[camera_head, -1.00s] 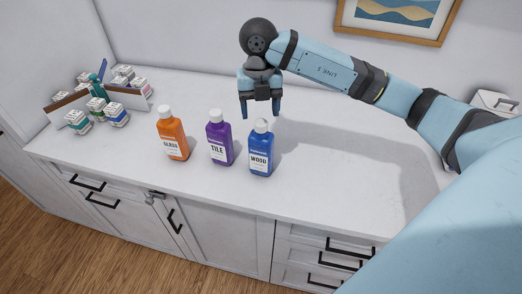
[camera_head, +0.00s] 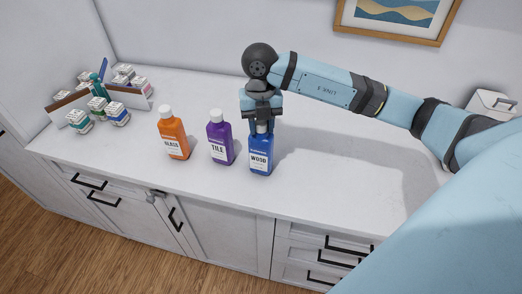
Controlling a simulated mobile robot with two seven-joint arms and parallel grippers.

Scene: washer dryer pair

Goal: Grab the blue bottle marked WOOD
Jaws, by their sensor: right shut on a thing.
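The blue bottle marked WOOD (camera_head: 261,158) stands upright on the white counter, rightmost of a row of three bottles. My right gripper (camera_head: 261,130) is directly above it, pointing down, with its fingers shut around the bottle's top. The bottle's cap is mostly hidden by the fingers. The purple bottle marked TILE (camera_head: 220,141) stands to its left, apart from it. My left gripper is not in view.
An orange bottle marked GLASS (camera_head: 173,137) stands farther left. The counter (camera_head: 330,185) right of the blue bottle is clear. A framed picture (camera_head: 400,18) hangs on the wall.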

